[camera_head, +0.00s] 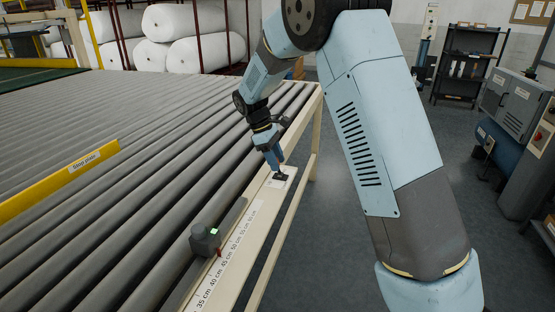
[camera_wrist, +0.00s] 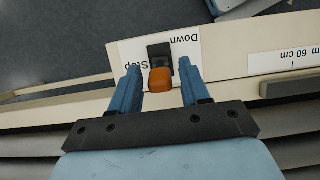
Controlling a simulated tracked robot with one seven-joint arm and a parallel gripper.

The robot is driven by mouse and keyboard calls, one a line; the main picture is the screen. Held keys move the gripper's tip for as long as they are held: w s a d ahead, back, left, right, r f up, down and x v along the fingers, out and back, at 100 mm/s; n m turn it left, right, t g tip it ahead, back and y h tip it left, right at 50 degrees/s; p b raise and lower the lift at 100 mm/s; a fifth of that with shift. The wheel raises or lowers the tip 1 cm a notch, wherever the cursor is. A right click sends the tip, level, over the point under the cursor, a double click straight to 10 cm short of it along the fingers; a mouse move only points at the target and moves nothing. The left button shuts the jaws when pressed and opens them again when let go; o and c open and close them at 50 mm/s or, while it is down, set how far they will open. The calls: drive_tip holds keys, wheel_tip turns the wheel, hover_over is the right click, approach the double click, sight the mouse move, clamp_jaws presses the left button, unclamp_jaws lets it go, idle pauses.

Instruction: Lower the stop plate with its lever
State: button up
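The yellow stop plate (camera_head: 60,184), with a white label, stands up above the rollers at the left of the head view. The lever is a black base with an orange knob (camera_wrist: 160,80) in the wrist view. It sits on a white label (camera_wrist: 128,52) with upside-down words, "Down" and "Stop" among them. My gripper (camera_head: 278,170) is at the lever on the side rail, pointing down. In the wrist view my gripper (camera_wrist: 160,78) is open, one blue finger on each side of the knob, with a small gap showing on both sides.
The roller table (camera_head: 130,150) fills the left. White wadding rolls (camera_head: 190,55) lie behind. Grey cabinets (camera_head: 512,105) and a shelf stand right; the floor between is free.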

drive_tip(key=c, duration=0.7)
drive_tip(key=shift+d, duration=0.3)
drive_tip(key=shift+c, duration=0.4)
drive_tip(key=shift+a, duration=0.15)
drive_tip(key=shift+r, duration=0.1)
drive_tip(key=shift+s+d+t+y, duration=0.2)
drive_tip(key=shift+d+t+y, duration=0.2)
drive_tip(key=shift+y, duration=0.5)
drive_tip(key=shift+s+d+t+y, duration=0.15)
drive_tip(key=shift+d+t+y, duration=0.25)
drive_tip(key=shift+y, duration=0.5)
drive_tip(key=shift+s+d+t+y, duration=0.15)
drive_tip(key=shift+d+y, duration=0.25)
drive_tip(key=shift+y, duration=0.2)
drive_tip(key=shift+s+d+t+y, duration=0.15)
drive_tip(key=shift+d+y, duration=0.25)
drive_tip(key=shift+y, duration=0.2)
drive_tip(key=shift+d+f+y, duration=0.2)
drive_tip(key=shift+y, duration=0.2)
drive_tip(key=shift+s+d+f, duration=0.1)
drive_tip(key=o, duration=1)
drive_tip(key=shift+c, duration=0.2)
